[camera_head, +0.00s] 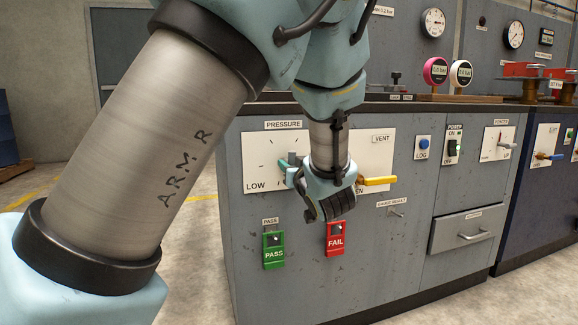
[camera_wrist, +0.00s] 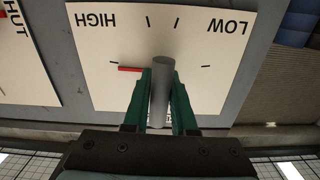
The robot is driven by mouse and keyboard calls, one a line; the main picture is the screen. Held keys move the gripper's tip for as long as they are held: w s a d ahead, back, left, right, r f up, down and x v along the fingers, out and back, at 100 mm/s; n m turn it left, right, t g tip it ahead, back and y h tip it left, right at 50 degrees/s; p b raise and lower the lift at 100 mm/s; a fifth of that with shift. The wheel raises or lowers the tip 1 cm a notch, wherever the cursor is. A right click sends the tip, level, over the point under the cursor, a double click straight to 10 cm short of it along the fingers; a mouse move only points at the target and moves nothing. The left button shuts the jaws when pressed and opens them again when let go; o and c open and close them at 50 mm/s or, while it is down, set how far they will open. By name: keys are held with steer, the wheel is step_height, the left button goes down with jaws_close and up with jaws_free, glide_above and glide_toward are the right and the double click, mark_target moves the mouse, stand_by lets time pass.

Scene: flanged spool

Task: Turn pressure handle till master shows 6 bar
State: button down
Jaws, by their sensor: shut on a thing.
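The pressure panel is a white plate (camera_head: 258,180) on the front of the grey cabinet, marked LOW at its lower left. In the wrist view the panel (camera_wrist: 110,90) is upside down, with HIGH at left and LOW at right. My gripper (camera_head: 290,162) is in front of this panel and hides its right part. In the wrist view its green fingers are shut on the grey pressure handle (camera_wrist: 161,78). A short red bar (camera_wrist: 130,69) shows just left of the handle. A pink-rimmed gauge (camera_head: 435,71) and a white-rimmed gauge (camera_head: 460,73) stand on the bench; their digits are too small to read surely.
A yellow vent lever (camera_head: 378,181) sits close to the right of my gripper. Below hang a green PASS tag (camera_head: 273,250) and a red FAIL tag (camera_head: 334,239). A blue LOG button (camera_head: 423,143), a power switch (camera_head: 452,147) and a drawer (camera_head: 466,231) are farther right.

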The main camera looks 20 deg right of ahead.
steer(key=shift+s+d, duration=0.1)
steer(key=shift+d, duration=0.05)
steer(key=shift+c, duration=1.7)
jaws_free()
steer(key=s+a+p, duration=0.1)
steer(key=s+p, duration=0.2)
steer(key=s, duration=0.7)
steer(key=shift+s+a, duration=0.25)
steer(key=shift+s, duration=0.05)
steer(key=shift+c, duration=0.3)
